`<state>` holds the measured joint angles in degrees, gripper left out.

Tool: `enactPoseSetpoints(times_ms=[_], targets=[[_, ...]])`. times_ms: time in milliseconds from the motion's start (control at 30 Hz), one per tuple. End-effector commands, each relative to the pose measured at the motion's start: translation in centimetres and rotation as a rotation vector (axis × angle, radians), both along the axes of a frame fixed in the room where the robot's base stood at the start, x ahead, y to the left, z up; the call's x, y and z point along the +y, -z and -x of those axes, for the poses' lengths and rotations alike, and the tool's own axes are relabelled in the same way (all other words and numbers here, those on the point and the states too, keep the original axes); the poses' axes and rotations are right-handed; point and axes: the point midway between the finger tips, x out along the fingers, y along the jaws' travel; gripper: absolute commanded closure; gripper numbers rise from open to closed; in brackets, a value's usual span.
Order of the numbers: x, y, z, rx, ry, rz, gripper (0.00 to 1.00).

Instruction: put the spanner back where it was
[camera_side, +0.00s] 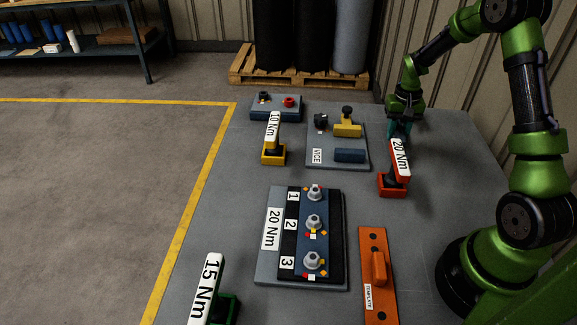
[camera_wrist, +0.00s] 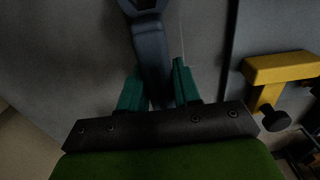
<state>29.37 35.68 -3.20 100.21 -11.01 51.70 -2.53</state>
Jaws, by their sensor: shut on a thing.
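The spanner (camera_wrist: 152,55) is a dark blue-grey bar with a wider, ring-like end at the top edge of the wrist view, partly cut off. My gripper (camera_wrist: 161,92) has its teal fingers on either side of the bar and is shut on it. In the side view my gripper (camera_side: 400,128) is at the far right of the table, just behind the red 20 Nm stand (camera_side: 393,186). There the spanner cannot be made out; the white 20 Nm label (camera_side: 400,157) stands in front of that spot. Its height above the table is unclear.
The vice board (camera_side: 323,146) with its yellow block (camera_side: 347,131) lies left of my gripper. Nearby are the yellow 10 Nm stand (camera_side: 273,154), green 15 Nm stand (camera_side: 229,308), three-bolt plate (camera_side: 265,268) and orange template (camera_side: 376,300). The table right of the template is bare.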

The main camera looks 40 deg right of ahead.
Motion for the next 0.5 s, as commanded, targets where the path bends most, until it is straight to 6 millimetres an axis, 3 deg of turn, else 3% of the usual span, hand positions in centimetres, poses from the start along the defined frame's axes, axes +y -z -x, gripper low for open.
enactPoseSetpoints(times_ms=[467, 500], targets=[[-0.03, 1.02, -0.1, -0.004, 0.001, 0.003, 1.0], [0.0, 1.14, -0.07, -0.003, 0.001, 0.001, 0.66]])
